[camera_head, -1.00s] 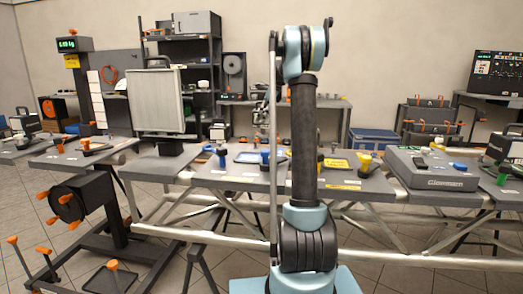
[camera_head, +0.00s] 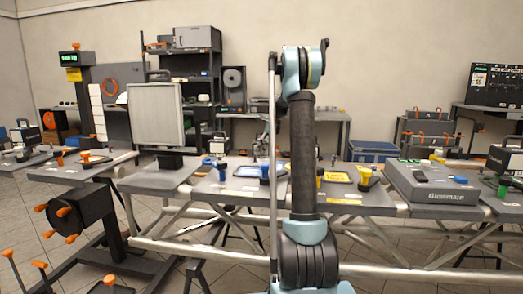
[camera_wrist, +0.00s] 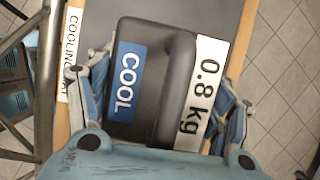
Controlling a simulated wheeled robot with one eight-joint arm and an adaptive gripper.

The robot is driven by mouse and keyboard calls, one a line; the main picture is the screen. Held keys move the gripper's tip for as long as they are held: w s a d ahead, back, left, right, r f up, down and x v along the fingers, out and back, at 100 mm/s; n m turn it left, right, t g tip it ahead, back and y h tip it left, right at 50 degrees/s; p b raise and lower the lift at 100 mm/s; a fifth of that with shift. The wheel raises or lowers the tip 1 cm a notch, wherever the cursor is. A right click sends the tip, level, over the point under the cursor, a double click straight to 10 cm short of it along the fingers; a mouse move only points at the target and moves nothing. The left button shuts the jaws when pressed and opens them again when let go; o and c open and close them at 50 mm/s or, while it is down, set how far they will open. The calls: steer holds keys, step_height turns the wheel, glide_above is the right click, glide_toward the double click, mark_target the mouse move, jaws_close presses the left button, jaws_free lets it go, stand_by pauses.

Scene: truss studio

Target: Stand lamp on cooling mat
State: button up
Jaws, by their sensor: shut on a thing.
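In the wrist view, my gripper (camera_wrist: 165,88) is shut on a dark, boxy lamp (camera_wrist: 150,112), with fingers on its left and right sides. The lamp carries a blue COOL label and a white 0.8 kg label. Below it is a dark grey surface with wood-coloured edges, and a white label reading COOLING MAT (camera_wrist: 71,42) at its left. I cannot tell whether the lamp's underside touches that surface. In the head view, I cannot make out the gripper or the held lamp clearly; my arm stands in front of the work tables.
A long grey table (camera_head: 235,190) spans the head view, with blue and yellow items on it. A grey Glommarn case (camera_head: 437,182) stands to its right and a pale panel (camera_head: 157,115) to its left. Tiled floor (camera_wrist: 285,75) lies right of the surface in the wrist view.

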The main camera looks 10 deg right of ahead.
steer(key=o, duration=2.1)
steer(key=v, duration=1.2)
steer(key=shift+r, duration=0.15)
steer(key=shift+a, duration=0.1)
